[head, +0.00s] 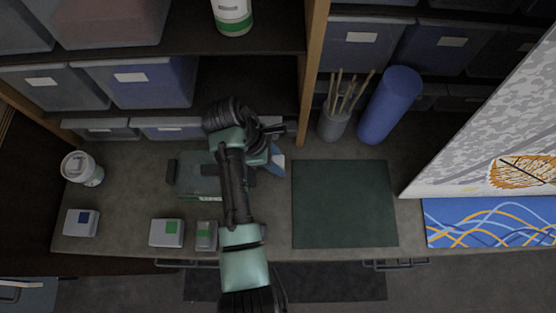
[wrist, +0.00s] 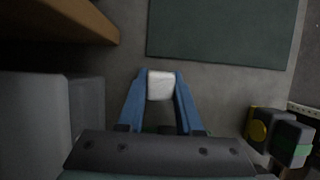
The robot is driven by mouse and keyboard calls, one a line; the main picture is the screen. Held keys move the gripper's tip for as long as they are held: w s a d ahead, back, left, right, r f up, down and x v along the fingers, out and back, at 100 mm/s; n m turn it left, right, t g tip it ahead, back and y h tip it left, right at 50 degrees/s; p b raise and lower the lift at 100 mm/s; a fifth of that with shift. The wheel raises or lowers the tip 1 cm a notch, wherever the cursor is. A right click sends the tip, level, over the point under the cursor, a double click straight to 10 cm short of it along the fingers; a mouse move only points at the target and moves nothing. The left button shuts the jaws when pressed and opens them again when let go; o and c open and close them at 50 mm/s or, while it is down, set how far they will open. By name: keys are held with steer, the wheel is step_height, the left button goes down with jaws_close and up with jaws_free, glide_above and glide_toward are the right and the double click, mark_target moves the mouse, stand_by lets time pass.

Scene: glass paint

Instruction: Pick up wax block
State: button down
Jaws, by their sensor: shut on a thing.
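A small white block, the wax block (wrist: 160,88), sits between the blue fingertips of my gripper (wrist: 161,80) in the wrist view. The fingers press on it from both sides. In the head view my gripper (head: 277,161) is over the back part of the counter, left of the dark green mat (head: 345,203). There the block is too small to make out clearly beside the blue fingers. The mat also shows ahead of the fingers in the wrist view (wrist: 222,32). I cannot tell how high the block is above the counter.
A cup of sticks (head: 333,125) and a blue cylinder (head: 390,105) stand behind the mat. A wooden divider (head: 312,70) and shelf bins (head: 140,82) are close behind my arm. A white tub (head: 82,168) and labelled boxes (head: 166,233) are to the left. The mat is clear.

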mark_target(278, 160)
steer(key=shift+r, duration=0.1)
step_height(278, 160, up, 9)
steer(key=shift+f, duration=0.1)
steer(key=shift+r+p, duration=0.6)
steer(key=shift+p, duration=0.15)
steer(key=shift+f, duration=0.1)
